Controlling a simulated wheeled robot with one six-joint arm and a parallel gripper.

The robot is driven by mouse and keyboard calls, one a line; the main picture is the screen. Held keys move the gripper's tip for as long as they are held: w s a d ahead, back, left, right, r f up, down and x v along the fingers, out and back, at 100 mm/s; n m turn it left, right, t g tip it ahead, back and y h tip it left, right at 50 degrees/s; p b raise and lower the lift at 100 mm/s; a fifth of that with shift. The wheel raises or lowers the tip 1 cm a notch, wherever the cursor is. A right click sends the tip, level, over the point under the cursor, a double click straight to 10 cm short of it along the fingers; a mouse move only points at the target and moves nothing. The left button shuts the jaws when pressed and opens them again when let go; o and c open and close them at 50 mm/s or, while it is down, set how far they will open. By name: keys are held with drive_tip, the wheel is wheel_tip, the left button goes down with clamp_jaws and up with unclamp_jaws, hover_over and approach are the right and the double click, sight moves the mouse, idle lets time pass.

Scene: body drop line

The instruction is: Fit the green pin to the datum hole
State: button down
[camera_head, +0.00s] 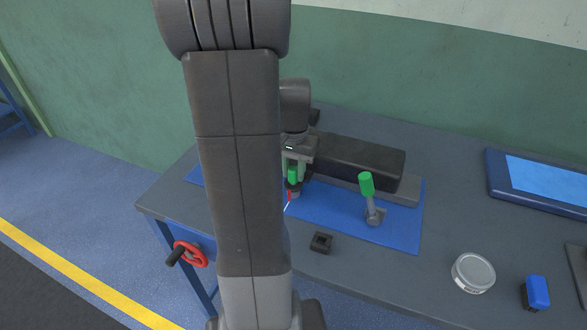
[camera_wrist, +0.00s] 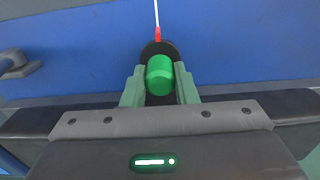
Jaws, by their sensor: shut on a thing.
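The green pin (camera_head: 293,174) is held upright in my gripper (camera_head: 295,178), above or at the blue mat on the bench. In the wrist view the green pin (camera_wrist: 160,75) sits between the two fingers of my gripper (camera_wrist: 160,84), which are shut on its sides. A black round collar (camera_wrist: 158,48) shows just beyond and under the green head. The datum hole is not visible; the pin and gripper cover that spot. I cannot tell whether the pin's lower end is in a hole.
A clamp with a green handle (camera_head: 366,184) stands on the blue mat (camera_head: 330,213), right of my gripper. A long dark block (camera_head: 357,158) lies behind. A small black square block (camera_head: 321,242), a round tin (camera_head: 473,273) and a blue-topped item (camera_head: 537,291) are nearer the front.

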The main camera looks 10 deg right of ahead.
drive_tip(key=shift+f, duration=0.2)
drive_tip(key=c, duration=1.1)
unclamp_jaws()
drive_tip(key=shift+o, duration=0.2)
wheel_tip(320, 180, up, 14)
drive_tip(key=shift+f, duration=0.1)
wheel_tip(320, 180, down, 14)
drive_tip(key=shift+r, duration=0.55)
